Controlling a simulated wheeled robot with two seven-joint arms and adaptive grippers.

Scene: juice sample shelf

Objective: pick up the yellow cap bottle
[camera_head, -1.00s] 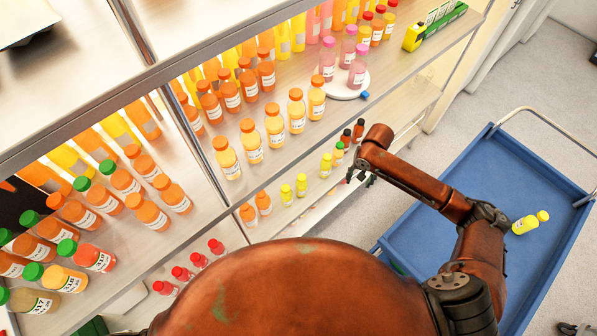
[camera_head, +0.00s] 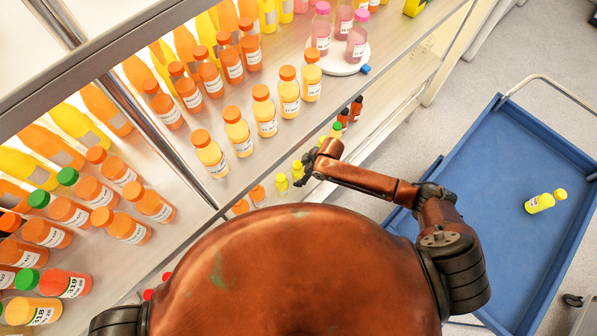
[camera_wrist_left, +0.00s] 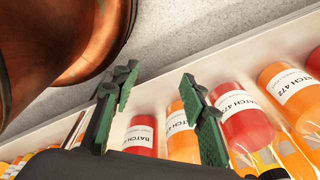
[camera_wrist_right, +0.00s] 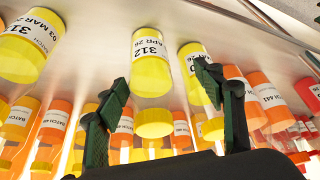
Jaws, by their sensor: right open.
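Two small yellow-cap bottles stand on the lower shelf in the head view, one of them (camera_head: 282,182) just left of my right gripper (camera_head: 304,181). In the right wrist view a yellow-cap bottle labelled 312 (camera_wrist_right: 150,60) lies in line with the gap between the fingers of my right gripper (camera_wrist_right: 163,100), which are spread apart. Other yellow-cap bottles flank it to the left (camera_wrist_right: 30,45) and right (camera_wrist_right: 192,75). Another yellow-cap bottle (camera_head: 540,203) lies in the blue cart. My left gripper (camera_wrist_left: 158,85) is open and empty; its fingers do not show in the head view.
The blue cart (camera_head: 500,150) stands at right, mostly bare. The upper shelf (camera_head: 290,140) holds rows of orange-cap bottles and a white disc (camera_head: 345,65) with pink-cap bottles. Red and orange bottles (camera_wrist_left: 243,118) stand near my left gripper. A metal post (camera_head: 150,120) divides the shelves.

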